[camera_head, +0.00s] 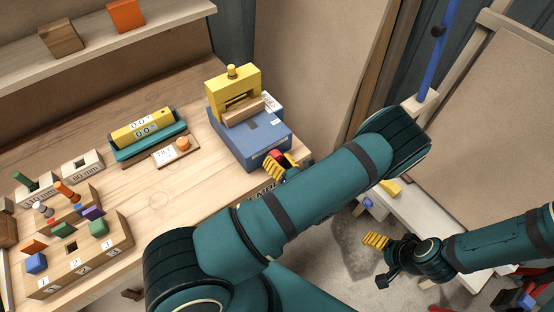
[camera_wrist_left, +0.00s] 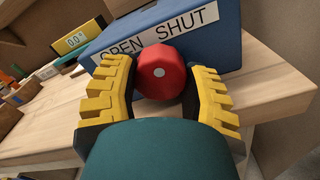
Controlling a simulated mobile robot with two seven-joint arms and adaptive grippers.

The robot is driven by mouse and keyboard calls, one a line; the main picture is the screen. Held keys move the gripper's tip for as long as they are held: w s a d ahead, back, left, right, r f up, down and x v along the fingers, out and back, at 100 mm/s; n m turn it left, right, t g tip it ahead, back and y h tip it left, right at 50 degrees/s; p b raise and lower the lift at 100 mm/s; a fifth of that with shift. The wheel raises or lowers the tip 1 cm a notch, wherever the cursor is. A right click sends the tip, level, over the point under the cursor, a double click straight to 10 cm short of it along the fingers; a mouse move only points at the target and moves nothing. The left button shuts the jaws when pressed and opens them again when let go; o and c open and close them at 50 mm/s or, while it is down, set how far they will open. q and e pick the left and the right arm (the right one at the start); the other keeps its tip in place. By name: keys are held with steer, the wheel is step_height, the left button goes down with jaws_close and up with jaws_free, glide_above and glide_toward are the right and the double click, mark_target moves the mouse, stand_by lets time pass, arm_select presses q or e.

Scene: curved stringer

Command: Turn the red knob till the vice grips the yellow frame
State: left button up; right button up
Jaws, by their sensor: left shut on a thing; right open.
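The red knob (camera_wrist_left: 162,72) is on the front of the blue vice (camera_wrist_left: 195,25), below a label reading OPEN and SHUT. My left gripper (camera_wrist_left: 160,85) has its yellow fingers on both sides of the knob and is shut on it. In the head view the left gripper (camera_head: 280,165) is at the vice's front, and my arm hides part of it. The blue vice base (camera_head: 255,140) stands on the bench, with the yellow frame (camera_head: 232,92) upright at its top by a wooden jaw block (camera_head: 243,112). My right gripper (camera_head: 374,241) is open and empty, away from the bench.
A yellow level (camera_head: 143,126) on a teal base and a small board with an orange knob (camera_head: 182,144) lie left of the vice. Wooden blocks with coloured pegs (camera_head: 85,245) fill the bench's left end. A shelf (camera_head: 110,45) runs above. The bench's middle (camera_head: 175,200) is clear.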

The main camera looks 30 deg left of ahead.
arm_select(q)
steer(key=o, duration=1.2)
